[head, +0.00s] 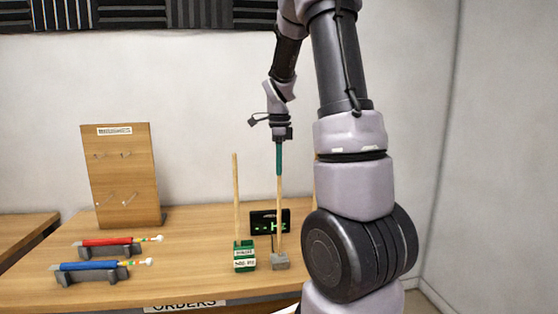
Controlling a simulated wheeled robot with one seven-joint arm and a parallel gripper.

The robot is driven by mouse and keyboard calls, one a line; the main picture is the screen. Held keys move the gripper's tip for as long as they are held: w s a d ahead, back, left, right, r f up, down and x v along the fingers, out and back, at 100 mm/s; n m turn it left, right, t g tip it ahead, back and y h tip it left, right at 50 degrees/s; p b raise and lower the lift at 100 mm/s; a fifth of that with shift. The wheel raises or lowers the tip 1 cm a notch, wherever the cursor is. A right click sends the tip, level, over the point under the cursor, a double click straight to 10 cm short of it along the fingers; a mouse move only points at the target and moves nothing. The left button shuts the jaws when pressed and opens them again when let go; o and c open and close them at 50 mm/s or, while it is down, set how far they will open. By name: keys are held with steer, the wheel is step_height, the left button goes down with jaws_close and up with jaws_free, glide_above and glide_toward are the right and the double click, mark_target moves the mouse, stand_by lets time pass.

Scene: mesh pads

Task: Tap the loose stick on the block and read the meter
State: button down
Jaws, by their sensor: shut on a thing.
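My gripper (280,137) is shut on the teal upper end of a long wooden stick (279,210). The stick hangs nearly upright, and its lower end is at the small grey block (281,263) on the table. I cannot tell whether the stick touches the block or stands in it. The black meter (262,227) stands just behind, with green marks on its screen that are too small to read, and the stick crosses in front of it. Another wooden stick (236,190) stands upright by a green labelled box (244,264), left of the block.
A red-handled tool (106,241) and a blue-handled tool (90,265) lie on grey stands at the left of the table (190,250). A wooden board (122,170) with hooks stands behind them. My arm hides the table's right side, where part of another upright stick (314,185) shows.

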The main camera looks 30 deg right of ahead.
step_height(320, 180, up, 4)
steer(key=shift+r, duration=0.25)
stand_by(0.5)
stand_by(1.2)
